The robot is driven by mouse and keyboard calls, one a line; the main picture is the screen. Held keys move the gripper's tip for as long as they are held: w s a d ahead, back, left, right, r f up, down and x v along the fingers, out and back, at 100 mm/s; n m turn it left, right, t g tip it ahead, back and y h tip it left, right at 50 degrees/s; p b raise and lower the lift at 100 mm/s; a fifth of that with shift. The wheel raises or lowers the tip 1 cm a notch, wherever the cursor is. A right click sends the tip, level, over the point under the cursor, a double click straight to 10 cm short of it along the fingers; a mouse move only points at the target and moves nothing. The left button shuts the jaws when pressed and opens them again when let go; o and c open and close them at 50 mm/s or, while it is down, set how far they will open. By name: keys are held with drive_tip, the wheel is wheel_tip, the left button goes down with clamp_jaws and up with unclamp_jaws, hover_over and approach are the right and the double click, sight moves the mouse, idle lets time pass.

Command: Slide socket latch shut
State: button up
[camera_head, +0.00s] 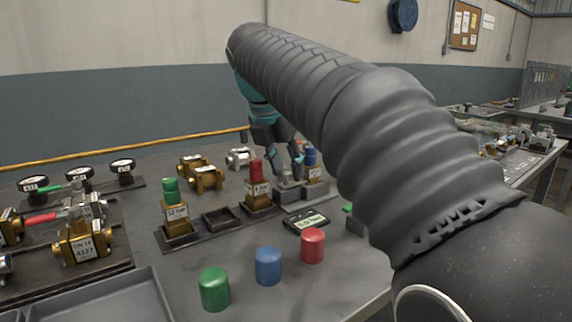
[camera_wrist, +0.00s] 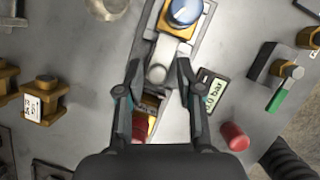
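The grey socket (camera_head: 305,196) stands at the right end of the row on the table and holds a brass block with a blue cap (camera_head: 311,157). The blue cap also shows at the top of the wrist view (camera_wrist: 184,12). The pale socket latch (camera_wrist: 170,50) with a round knob (camera_wrist: 156,73) lies just in front of the block in the wrist view. My gripper (camera_head: 286,172) is low over the socket, pointing down. In the wrist view my gripper (camera_wrist: 158,72) is open, one finger on each side of the latch knob. Finger contact cannot be told.
A red-capped block (camera_head: 257,185), an empty socket (camera_head: 221,218) and a green-capped block (camera_head: 174,212) stand left. A display (camera_head: 307,221) lies in front. Loose green (camera_head: 214,288), blue (camera_head: 268,265) and red (camera_head: 312,245) cylinders stand nearer. Valves and gauges (camera_head: 79,178) crowd the left.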

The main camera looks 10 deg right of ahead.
drive_tip(key=shift+a, duration=0.15)
drive_tip(key=shift+a+r, duration=0.1)
drive_tip(key=shift+r, duration=0.2)
drive_tip(key=v, duration=1.1)
drive_tip(key=shift+r, duration=0.15)
drive_tip(key=shift+s, duration=0.15)
